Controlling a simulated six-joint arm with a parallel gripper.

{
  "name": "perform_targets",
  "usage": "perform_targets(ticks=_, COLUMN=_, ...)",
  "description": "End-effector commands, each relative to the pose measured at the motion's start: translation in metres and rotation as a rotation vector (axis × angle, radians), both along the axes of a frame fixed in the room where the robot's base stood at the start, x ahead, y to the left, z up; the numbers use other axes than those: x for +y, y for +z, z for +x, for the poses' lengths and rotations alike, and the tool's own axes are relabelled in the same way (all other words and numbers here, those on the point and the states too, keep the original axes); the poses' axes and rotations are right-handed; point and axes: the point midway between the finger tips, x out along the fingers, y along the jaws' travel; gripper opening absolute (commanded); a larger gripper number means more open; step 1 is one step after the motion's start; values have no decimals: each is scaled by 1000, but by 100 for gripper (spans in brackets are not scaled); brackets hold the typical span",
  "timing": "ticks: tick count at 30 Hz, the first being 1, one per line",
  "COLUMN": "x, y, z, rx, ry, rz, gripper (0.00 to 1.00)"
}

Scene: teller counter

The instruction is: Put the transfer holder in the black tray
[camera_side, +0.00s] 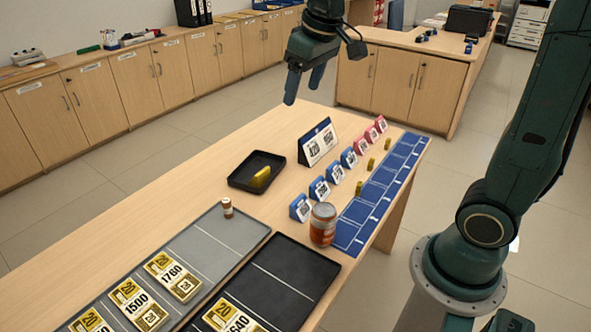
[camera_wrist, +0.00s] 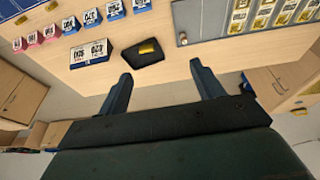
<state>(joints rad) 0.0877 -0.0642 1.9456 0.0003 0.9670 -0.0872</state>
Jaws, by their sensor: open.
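Small code-labelled holders stand in a row on the counter, several blue ones (camera_side: 300,207) and several pinkish red ones (camera_side: 371,135); I cannot read which is the transfer holder. A larger blue-and-white tent sign (camera_side: 318,143) stands by them and also shows in the wrist view (camera_wrist: 92,53). The small black tray (camera_side: 240,182) lies left of the row with a yellow piece (camera_side: 261,177) in it; it also shows in the wrist view (camera_wrist: 130,57). My gripper (camera_side: 303,86) is open and empty, high above the counter's far end; its two fingers are apart in the wrist view (camera_wrist: 161,87).
A grey tray (camera_side: 232,237) with gold number cards and a small bottle (camera_side: 227,208) lies near the front. A larger dark tray (camera_side: 310,263) is beside it. An orange can (camera_side: 322,225) stands near the blue gridded mat (camera_side: 352,236), which holds yellow pieces.

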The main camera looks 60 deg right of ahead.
Motion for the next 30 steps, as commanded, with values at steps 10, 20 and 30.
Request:
perform_targets(ticks=10, x=19, y=10, z=-87, rx=-89, ry=4, rz=6, gripper=67)
perform_targets(ticks=20, x=29, y=-8, z=-159, rx=-165, ry=6, rz=17, gripper=67)
perform_targets(ticks=30, x=33, y=-24, z=-190, rx=-200, ry=7, rz=25, gripper=67)
